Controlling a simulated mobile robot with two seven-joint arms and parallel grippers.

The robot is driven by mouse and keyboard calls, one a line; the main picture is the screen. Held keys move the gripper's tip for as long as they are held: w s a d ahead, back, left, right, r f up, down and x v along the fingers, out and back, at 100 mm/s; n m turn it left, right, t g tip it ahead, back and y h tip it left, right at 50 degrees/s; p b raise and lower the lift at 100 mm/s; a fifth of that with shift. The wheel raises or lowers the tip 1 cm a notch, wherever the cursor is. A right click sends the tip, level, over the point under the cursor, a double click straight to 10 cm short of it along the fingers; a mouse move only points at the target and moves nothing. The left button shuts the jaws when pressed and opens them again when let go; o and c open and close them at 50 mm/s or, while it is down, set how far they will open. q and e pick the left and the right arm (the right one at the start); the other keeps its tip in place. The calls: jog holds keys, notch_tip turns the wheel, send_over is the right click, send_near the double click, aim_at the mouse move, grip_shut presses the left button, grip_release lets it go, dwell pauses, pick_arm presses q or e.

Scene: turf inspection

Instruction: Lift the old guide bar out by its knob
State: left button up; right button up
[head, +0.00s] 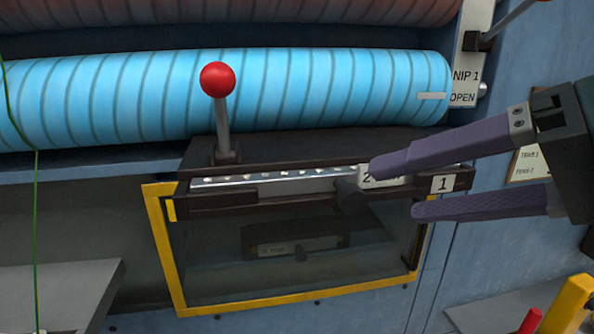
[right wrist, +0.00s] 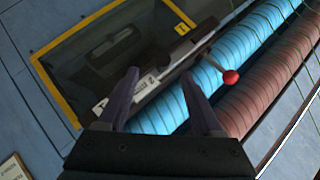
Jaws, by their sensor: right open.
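The guide bar (head: 265,182), a silver strip with a row of small marks, lies in a dark slotted holder (head: 290,203) below the blue roller. A dark round knob (head: 350,197) shows at its right part, beside a white tag with a "2" (head: 367,181). My right gripper (head: 394,188) is open and empty, just right of the knob. Its upper finger overlaps the tag in the head view; I cannot tell whether it touches. In the right wrist view the bar (right wrist: 180,52) runs beyond the open fingers (right wrist: 159,72). My left gripper is not in view.
A lever with a red ball (head: 217,79) stands up at the holder's left end. The blue striped roller (head: 230,95) lies close behind. A yellow-framed window (head: 166,250) is below. A grey surface (head: 60,295) is at lower left; red and yellow posts (head: 568,303) at lower right.

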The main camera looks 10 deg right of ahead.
aim_at(363, 195)
jog(key=p+x, duration=0.2)
jog(key=x, duration=0.2)
jog(key=shift+w+a+p, duration=0.2)
jog(key=shift+a+p, duration=0.15)
grip_shut()
dwell(0.5)
